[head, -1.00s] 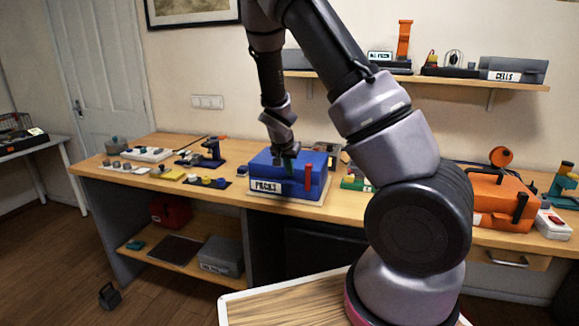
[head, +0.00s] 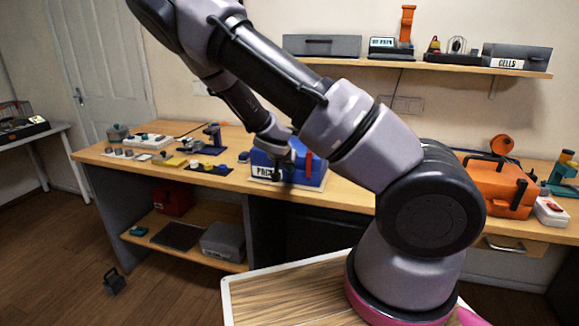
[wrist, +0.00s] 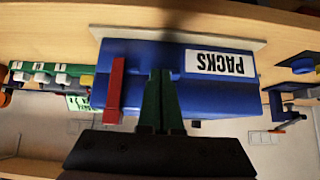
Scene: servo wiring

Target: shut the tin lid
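A blue box labelled PACKS (head: 320,167) stands on a pale board on the workbench. It also shows upside down in the wrist view (wrist: 222,98), with a red upright bar (wrist: 115,90) on its front. I take it for the tin; I cannot tell how far its lid is open. My gripper (head: 290,172) is at the front of the box. In the wrist view its green fingers (wrist: 162,85) are together with nothing seen between them, beside the label. They overlap the blue front; I cannot tell whether they touch it.
The workbench (head: 350,196) holds small parts and a blue stand (head: 213,138) left of the box. An orange case (head: 495,188) stands at the right. A shelf (head: 430,68) with grey boxes hangs above. My arm hides the bench's middle right.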

